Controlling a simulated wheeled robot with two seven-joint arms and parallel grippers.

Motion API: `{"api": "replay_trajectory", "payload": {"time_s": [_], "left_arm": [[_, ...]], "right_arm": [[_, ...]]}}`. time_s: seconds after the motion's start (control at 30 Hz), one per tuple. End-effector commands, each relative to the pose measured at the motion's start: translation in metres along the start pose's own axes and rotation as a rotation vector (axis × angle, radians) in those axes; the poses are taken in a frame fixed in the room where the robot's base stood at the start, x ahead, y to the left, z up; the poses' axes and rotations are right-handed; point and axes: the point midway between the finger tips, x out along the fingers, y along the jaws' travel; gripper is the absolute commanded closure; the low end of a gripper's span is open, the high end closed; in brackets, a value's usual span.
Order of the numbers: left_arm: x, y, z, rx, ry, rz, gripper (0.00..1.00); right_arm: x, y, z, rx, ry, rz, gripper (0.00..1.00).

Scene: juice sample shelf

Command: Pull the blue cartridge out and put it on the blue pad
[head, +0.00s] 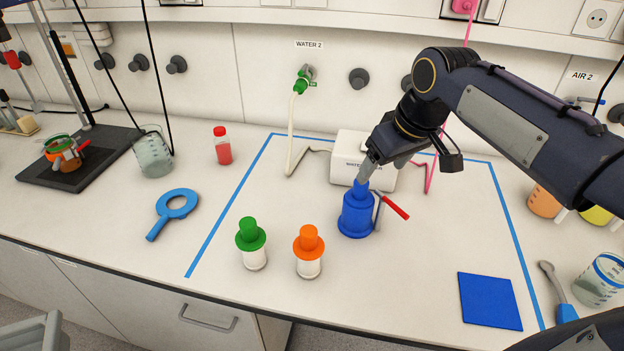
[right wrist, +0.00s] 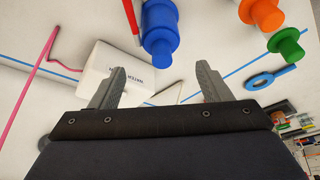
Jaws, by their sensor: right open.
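The blue cartridge (head: 361,188) stands upright in front of the white water box, with a narrow knob on top and a wide blue body below. I cannot tell where cartridge and any housing part. A red-handled lever (head: 395,206) sits at its right side. My right gripper (head: 366,174) is open, tilted down at the cartridge's top. In the right wrist view, the cartridge (right wrist: 160,30) appears beyond the space between the spread fingers (right wrist: 160,82), with nothing between them. The blue pad (head: 490,300) lies flat and bare at the front right. My left gripper is not in view.
A green-capped cartridge (head: 251,243) and an orange-capped one (head: 309,250) stand left of the blue one. The white box (head: 345,150) is behind it. A blue-handled tool (head: 551,285) and a beaker (head: 600,280) are right of the pad. The bench between cartridge and pad is clear.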

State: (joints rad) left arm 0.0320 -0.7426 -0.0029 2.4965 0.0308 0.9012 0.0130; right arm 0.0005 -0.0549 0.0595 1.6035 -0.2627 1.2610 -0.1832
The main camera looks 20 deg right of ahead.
Motion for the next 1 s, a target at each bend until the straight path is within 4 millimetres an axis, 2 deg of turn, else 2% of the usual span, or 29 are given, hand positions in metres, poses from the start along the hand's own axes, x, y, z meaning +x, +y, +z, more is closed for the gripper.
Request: {"api": "replay_trajectory", "payload": {"time_s": [0.13,0.37,0.7,0.9,1.0], "left_arm": [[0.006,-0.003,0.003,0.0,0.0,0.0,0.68],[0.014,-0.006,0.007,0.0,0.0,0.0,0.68],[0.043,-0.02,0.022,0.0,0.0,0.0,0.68],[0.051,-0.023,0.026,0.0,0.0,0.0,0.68],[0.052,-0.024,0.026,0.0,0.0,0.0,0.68]], "right_arm": [[0.006,0.007,-0.011,-0.019,-0.01,0.015,0.29],[0.019,0.007,-0.011,-0.02,-0.012,0.015,0.29],[0.065,0.008,-0.009,-0.018,-0.011,0.014,0.29],[0.088,0.008,-0.01,-0.018,-0.011,0.014,0.29],[0.093,0.008,-0.01,-0.018,-0.011,0.014,0.29]]}}
